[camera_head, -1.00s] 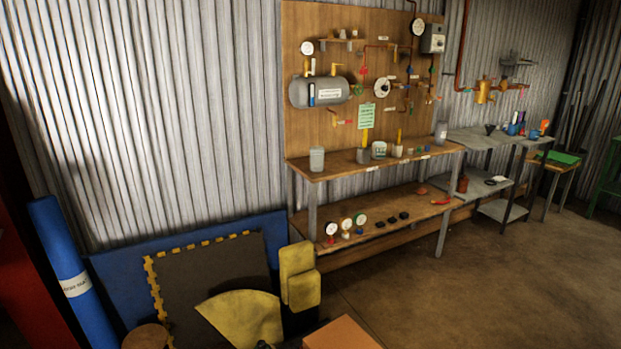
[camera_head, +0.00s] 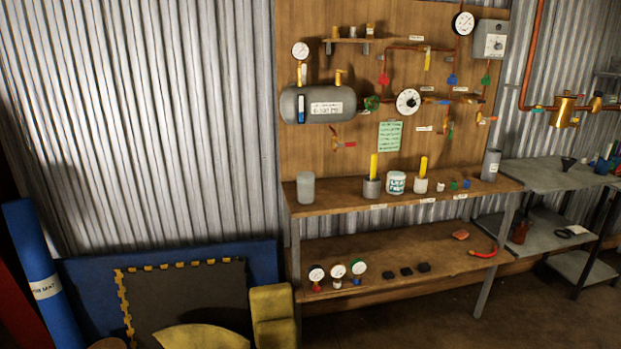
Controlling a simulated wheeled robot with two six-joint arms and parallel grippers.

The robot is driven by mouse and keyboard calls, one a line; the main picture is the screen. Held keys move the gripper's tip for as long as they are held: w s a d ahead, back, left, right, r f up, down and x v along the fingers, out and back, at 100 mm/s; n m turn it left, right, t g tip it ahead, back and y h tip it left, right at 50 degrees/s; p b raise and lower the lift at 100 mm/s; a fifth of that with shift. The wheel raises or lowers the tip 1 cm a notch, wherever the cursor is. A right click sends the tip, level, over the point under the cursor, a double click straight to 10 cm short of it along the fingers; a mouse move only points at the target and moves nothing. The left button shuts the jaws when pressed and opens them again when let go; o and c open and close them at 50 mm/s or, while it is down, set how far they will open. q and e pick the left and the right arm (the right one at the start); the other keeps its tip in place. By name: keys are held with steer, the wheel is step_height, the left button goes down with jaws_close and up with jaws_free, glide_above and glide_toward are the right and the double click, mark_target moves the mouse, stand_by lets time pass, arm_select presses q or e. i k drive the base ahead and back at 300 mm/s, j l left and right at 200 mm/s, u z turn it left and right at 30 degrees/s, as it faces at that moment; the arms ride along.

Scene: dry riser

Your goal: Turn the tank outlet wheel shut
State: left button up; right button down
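A grey horizontal tank (camera_head: 318,104) with a white label is mounted on the wooden board, left of its middle. A small green wheel (camera_head: 372,103) sits on the pipe at the tank's right end, which fits the tank outlet wheel. A round white dial (camera_head: 408,102) is just to its right. How far the wheel is turned cannot be told at this distance. Neither of my grippers shows in the head view.
A wooden bench (camera_head: 340,201) below the board holds cups and small parts; its lower shelf (camera_head: 430,250) holds gauges. A grey metal table (camera_head: 555,174) stands to the right.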

mark_target(374, 97)
steer(key=i+l+u, duration=0.1)
steer(key=l, duration=0.3)
steer(key=i+l+u, duration=0.1)
steer(key=l, duration=0.3)
steer(key=i+l+u, duration=0.15)
steer(key=l, duration=0.3)
steer(key=i+l+u, duration=0.1)
steer(key=l, duration=0.3)
steer(key=i+l+u, duration=0.1)
steer(key=l, duration=0.35)
steer(key=i+l+u, duration=0.1)
steer(key=l, duration=0.35)
steer(key=i, duration=0.1)
